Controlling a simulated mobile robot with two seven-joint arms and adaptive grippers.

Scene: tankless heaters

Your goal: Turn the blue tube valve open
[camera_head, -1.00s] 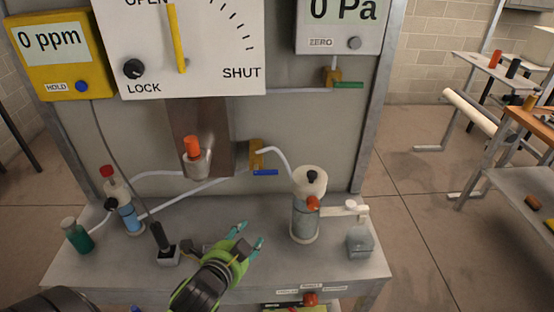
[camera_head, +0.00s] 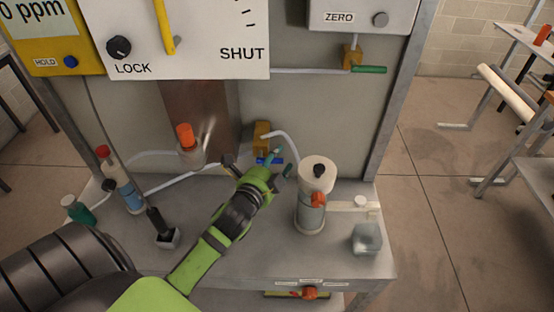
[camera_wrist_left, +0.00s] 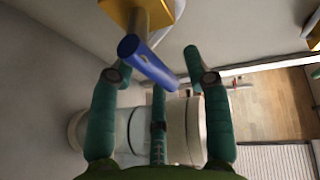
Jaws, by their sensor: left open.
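The blue tube valve has a brass body (camera_head: 262,135) on the grey panel and a blue lever handle (camera_head: 268,161) below it. The fingers of my left gripper (camera_head: 281,163) are right at the handle in the head view and partly cover it. In the left wrist view, the blue handle (camera_wrist_left: 147,62) slants down from the brass body (camera_wrist_left: 140,12). It shows between the spread teal fingers of the left gripper (camera_wrist_left: 155,72), which are open and not closed on it. I cannot tell whether a finger touches it. My right gripper is not in view.
A pump-like bottle with a white cap (camera_head: 316,178) stands close to the right of the gripper. An orange-capped fitting (camera_head: 187,142) is to the left. A black switch box (camera_head: 163,233) and bottles (camera_head: 125,187) are on the bench's left side. White tubes run along the panel.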

